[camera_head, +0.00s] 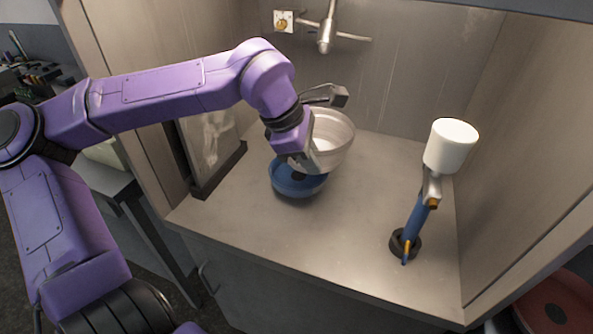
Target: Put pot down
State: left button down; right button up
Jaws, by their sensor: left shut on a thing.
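A pale metal pot (340,131) is at the back middle of the counter, partly behind my left gripper. My left gripper (300,168) reaches down from the left and is shut at the pot's near left side. The fingertips and the exact grip are mostly hidden by the wrist. A round blue dish (296,187) is just below and in front of the pot, under the gripper. I cannot tell whether the pot touches it or the counter. My right gripper is not in view.
The grey counter (270,238) has free room in front and to the right. A blue post with a white cylinder on top (452,146) stands at the right. A wall tap (326,35) is at the back, and panels enclose both sides.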

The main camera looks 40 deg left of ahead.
pick_arm(q)
send_over(294, 190)
jog(key=f, duration=0.5)
jog(key=shift+w+d+f+p, duration=0.2)
jog(key=shift+d+f+p, duration=0.05)
jog(key=shift+p, duration=0.1)
jog(key=f, duration=0.2)
jog(key=f+p, duration=0.1)
jog(key=f, duration=0.1)
jog(key=shift+a, duration=0.35)
jog(key=c, duration=1.2)
grip_release()
jog(key=shift+d, duration=0.1)
jog(key=b+v, duration=0.2)
jog(key=v, duration=1)
jog(key=shift+r, duration=0.1)
